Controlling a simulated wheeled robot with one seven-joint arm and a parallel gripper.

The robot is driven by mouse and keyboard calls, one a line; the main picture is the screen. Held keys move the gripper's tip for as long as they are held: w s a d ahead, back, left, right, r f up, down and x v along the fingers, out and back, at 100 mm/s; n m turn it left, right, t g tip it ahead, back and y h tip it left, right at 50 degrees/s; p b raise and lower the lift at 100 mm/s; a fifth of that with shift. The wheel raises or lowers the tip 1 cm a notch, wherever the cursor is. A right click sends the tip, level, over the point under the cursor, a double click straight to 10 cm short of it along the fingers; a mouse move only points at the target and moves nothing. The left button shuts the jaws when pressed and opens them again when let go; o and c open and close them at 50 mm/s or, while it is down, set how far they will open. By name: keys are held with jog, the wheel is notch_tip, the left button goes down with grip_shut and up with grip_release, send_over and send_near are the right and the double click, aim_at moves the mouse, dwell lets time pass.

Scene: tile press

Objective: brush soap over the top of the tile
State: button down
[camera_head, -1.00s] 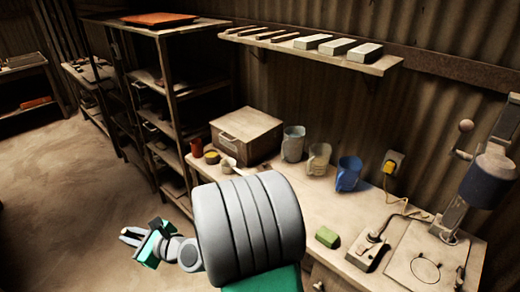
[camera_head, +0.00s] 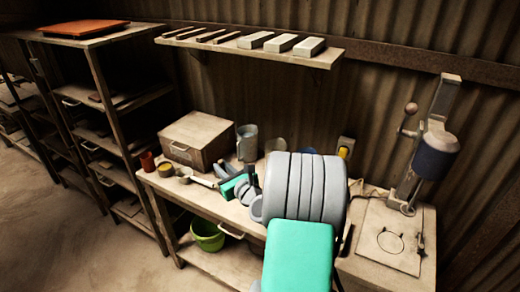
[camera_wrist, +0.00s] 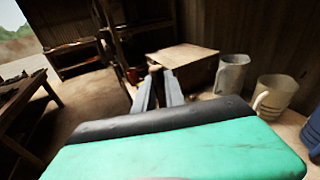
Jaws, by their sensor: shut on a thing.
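My gripper (camera_head: 220,168) is over the back of the workbench (camera_head: 232,212), in front of the wooden box. In the wrist view my gripper (camera_wrist: 154,80) has its two grey fingers close together, with a small pale-brown thing between the tips. It is probably the brush, but little of it shows. A pale long-handled piece (camera_head: 202,182) lies beside the fingers in the head view.
The wooden box (camera_head: 196,140) and a grey mug (camera_head: 247,142) stand at the back. The press (camera_head: 432,150) is at the right. A shelf (camera_head: 255,50) with several pale blocks hangs above. A green bucket (camera_head: 207,236) is under the bench. My arm hides the bench's middle.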

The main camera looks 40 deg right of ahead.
jog(key=s+d+r+m+h, duration=0.1)
jog(key=s+d+m+h, duration=0.1)
jog(key=d, duration=0.4)
jog(key=s+d+r+m+h, duration=0.1)
jog(key=d+h, duration=0.1)
jog(key=d, duration=0.5)
notch_tip(320, 180, down, 5)
jog(key=b, duration=0.4)
jog(key=shift+r+b, duration=0.1)
jog(key=shift+b, duration=0.2)
jog(key=shift+a, duration=0.15)
